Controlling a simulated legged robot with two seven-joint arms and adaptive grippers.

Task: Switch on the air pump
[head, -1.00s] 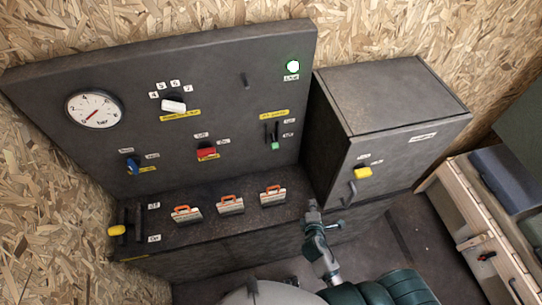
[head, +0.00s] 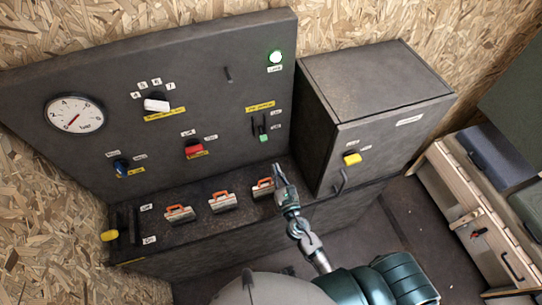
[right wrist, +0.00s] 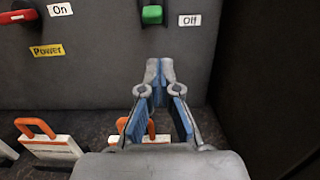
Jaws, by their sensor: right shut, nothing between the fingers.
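The air pump switch is a slider with a green handle (head: 263,138) in a slot on the dark panel, under a yellow label (head: 260,106) too small to read surely. The green handle also shows in the right wrist view (right wrist: 152,15), at the lower end of its slot, level with the "Off" label (right wrist: 190,20). My right gripper (head: 278,168) is shut and empty, below the green handle and apart from it. Its closed tips also show in the right wrist view (right wrist: 160,64), pointing up towards the handle. My left gripper is not in view.
A red switch (head: 194,150), a white selector knob (head: 157,105), a blue knob (head: 121,167) and a gauge (head: 75,114) share the panel. Orange-handled items (head: 222,202) stand on the ledge. A dark cabinet (head: 385,100) stands right of the panel.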

